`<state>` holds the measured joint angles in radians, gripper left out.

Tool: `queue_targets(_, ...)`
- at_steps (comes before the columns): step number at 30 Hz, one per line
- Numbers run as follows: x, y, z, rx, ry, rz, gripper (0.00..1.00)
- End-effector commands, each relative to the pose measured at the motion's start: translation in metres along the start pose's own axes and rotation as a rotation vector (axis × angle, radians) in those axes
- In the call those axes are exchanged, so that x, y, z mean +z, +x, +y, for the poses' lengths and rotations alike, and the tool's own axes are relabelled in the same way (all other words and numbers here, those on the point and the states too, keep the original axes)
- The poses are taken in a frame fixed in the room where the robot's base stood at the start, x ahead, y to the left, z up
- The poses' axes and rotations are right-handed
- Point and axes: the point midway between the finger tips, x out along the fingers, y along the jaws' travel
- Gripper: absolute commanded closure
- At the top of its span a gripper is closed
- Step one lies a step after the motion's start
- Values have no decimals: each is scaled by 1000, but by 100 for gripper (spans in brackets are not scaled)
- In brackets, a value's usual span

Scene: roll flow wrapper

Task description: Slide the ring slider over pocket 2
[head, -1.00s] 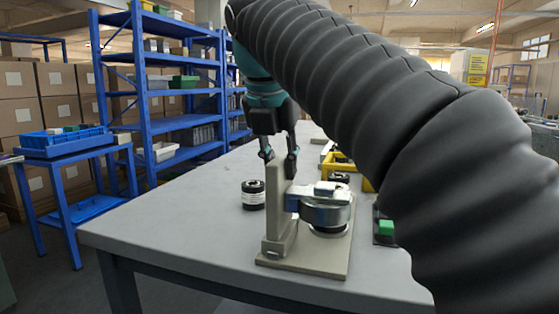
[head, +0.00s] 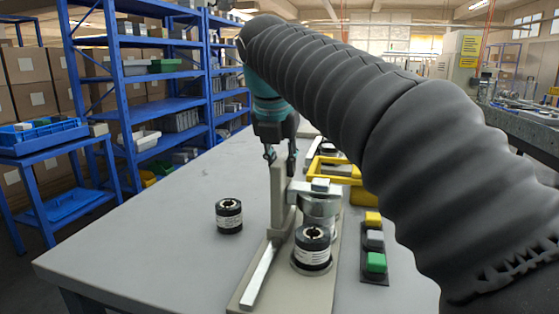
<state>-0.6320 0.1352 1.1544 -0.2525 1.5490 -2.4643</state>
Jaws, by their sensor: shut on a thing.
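The ring slider is a tall beige post (head: 280,200) with a silver ring (head: 322,205) on its right side. My gripper (head: 281,158) holds the top of the post between its two fingers. The slider stands partway along a pale rail (head: 258,277) on the beige base (head: 290,293). A black labelled roll (head: 312,248) sits upright in the near pocket, uncovered, in front of the ring. The ring is over the base behind this roll. What lies under the ring is hidden, and I see no pocket numbers.
Another black roll (head: 229,216) stands on the table (head: 150,235) left of the base. A strip with yellow, grey and green buttons (head: 375,262) lies to the right. A yellow crate (head: 325,168) is behind. My arm covers the right side.

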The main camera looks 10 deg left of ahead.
Motion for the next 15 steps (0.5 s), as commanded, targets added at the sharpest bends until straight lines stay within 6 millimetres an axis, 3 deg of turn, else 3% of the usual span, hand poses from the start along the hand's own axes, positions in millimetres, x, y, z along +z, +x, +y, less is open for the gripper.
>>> queue_targets(6,0,1,0,0,-1,0,100)
queue_targets(7,0,1,0,0,-1,0,75)
queue_targets(10,0,1,0,0,0,0,52)
queue_targets(15,0,0,0,0,0,0,52)
